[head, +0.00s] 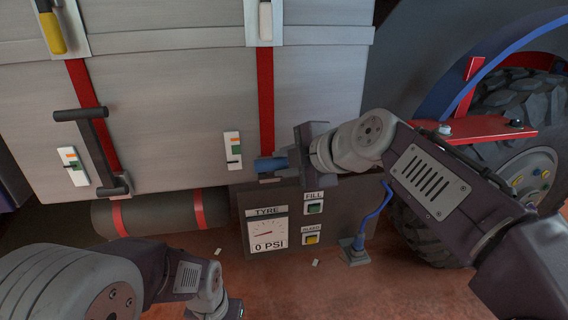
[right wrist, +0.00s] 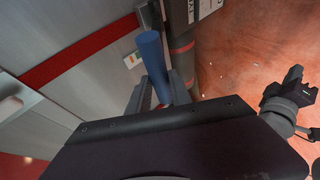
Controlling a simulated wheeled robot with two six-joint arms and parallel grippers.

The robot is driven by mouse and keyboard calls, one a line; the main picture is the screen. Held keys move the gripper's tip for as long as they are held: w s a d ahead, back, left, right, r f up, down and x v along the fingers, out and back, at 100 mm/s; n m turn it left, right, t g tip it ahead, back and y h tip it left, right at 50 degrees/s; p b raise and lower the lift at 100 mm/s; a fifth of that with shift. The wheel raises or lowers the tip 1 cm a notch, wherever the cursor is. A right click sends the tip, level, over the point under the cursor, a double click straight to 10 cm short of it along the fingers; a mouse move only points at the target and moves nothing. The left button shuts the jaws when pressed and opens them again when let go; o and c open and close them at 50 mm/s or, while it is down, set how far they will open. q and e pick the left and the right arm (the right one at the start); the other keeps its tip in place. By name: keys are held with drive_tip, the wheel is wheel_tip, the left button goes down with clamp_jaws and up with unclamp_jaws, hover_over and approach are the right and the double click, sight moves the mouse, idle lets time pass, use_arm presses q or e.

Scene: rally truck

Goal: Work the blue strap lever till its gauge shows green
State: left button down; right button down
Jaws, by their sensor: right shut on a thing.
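The blue strap lever (head: 271,164) is low on the right red strap (head: 265,100), against the grey truck side. My right gripper (head: 292,160) is shut on its blue handle, which also shows between the fingers in the right wrist view (right wrist: 151,58). The fingers hide part of the lever. Its small white gauge (head: 233,151) is just left of the strap, with green and orange bands and a dark mark low down. It is tiny in the right wrist view (right wrist: 131,61). My left gripper (right wrist: 290,92) is away from the lever, near the floor; its jaws are unclear.
A black-handled lever (head: 93,150) with its own gauge (head: 72,165) is on the left strap. A big wheel (head: 520,165) is at the right.

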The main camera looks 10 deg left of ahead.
drive_tip(key=shift+f, duration=0.2)
drive_tip(key=c, duration=1.4)
unclamp_jaws()
drive_tip(key=shift+o, duration=1.2)
drive_tip(key=shift+w, duration=0.15)
drive_tip(key=shift+r, duration=0.1)
drive_tip(key=shift+s+d+r, duration=0.25)
drive_tip(key=v, duration=0.8)
drive_tip(key=shift+d, duration=0.1)
